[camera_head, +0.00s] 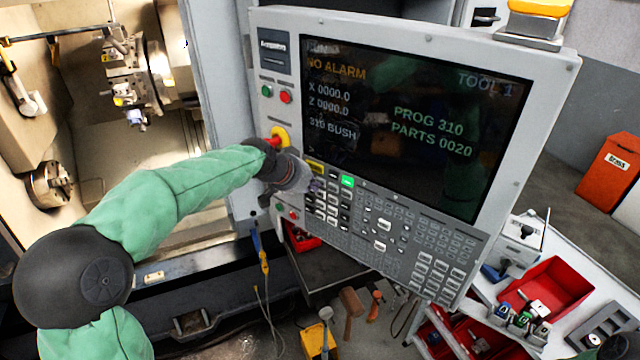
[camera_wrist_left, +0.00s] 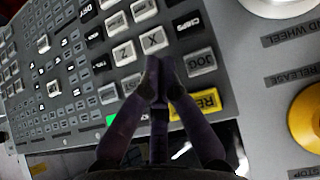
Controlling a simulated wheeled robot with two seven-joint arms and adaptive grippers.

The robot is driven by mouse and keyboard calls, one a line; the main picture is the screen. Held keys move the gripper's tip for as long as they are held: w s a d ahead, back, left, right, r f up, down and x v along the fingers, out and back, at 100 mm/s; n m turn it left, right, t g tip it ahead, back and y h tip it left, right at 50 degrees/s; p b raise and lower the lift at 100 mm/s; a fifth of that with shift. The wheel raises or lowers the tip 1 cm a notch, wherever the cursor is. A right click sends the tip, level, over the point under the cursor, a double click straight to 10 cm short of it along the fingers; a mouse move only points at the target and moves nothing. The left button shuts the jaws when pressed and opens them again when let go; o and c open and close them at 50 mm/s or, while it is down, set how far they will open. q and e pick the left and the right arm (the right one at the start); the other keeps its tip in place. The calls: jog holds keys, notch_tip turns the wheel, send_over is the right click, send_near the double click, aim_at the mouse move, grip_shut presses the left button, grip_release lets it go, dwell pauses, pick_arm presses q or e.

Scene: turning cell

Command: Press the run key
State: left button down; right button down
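The machine's control panel (camera_head: 550,95) fills the middle of the head view, with a screen (camera_head: 420,110) showing NO ALARM and PROG 310. Below the screen are rows of keys. One key is lit green (camera_head: 347,181), and it shows partly in the left wrist view (camera_wrist_left: 112,118). A yellow key (camera_head: 315,166) is beside it, partly hidden by a finger in the left wrist view (camera_wrist_left: 206,101). No label reading RUN is legible. My left gripper (camera_wrist_left: 160,65) has its fingertips together, empty, over the keys near X and JOG. Whether they touch is unclear. My right gripper is out of view.
A red stop knob (camera_head: 279,141) on a yellow base is beside my left wrist. Round green (camera_head: 266,91) and red (camera_head: 286,97) buttons are above it. The open lathe chamber (camera_head: 150,150) is left. A cart with a red tray (camera_head: 553,288) stands right.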

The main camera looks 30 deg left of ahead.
pick_arm(q)
jog(key=shift+s, duration=0.5)
jog(key=shift+s+a+b, duration=0.25)
jog(key=shift+s+b, duration=0.7)
jog(key=shift+s, duration=0.3)
jog(key=shift+s+a+b, duration=0.25)
jog(key=shift+s+b, duration=0.7)
jog(key=shift+s, duration=0.3)
jog(key=d+f+n+g+h+b, duration=0.15)
jog(key=d+f+b, duration=0.35)
jog(key=f, duration=1.5)
jog(key=d+f+n+g+y+b, duration=0.1)
jog(key=d+f+g+b, duration=0.35)
jog(key=f, duration=1.45)
jog(key=s+d+f+b, duration=0.1)
jog(key=s+d+f, duration=0.3)
jog(key=s+f, duration=0.3)
jog(key=s+d+f+n+g+h+b, duration=0.1)
jog(key=s+d+f+b, duration=0.1)
jog(key=s+d+f, duration=0.3)
jog(key=s+d+f+g+b, duration=0.1)
jog(key=s+d+f, duration=0.4)
jog(key=s+f, duration=0.5)
notch_tip(320, 180, down, 6)
jog(key=shift+s+r+n+b, duration=0.25)
jog(key=shift+s+n+b, duration=0.1)
jog(key=shift+b, duration=0.35)
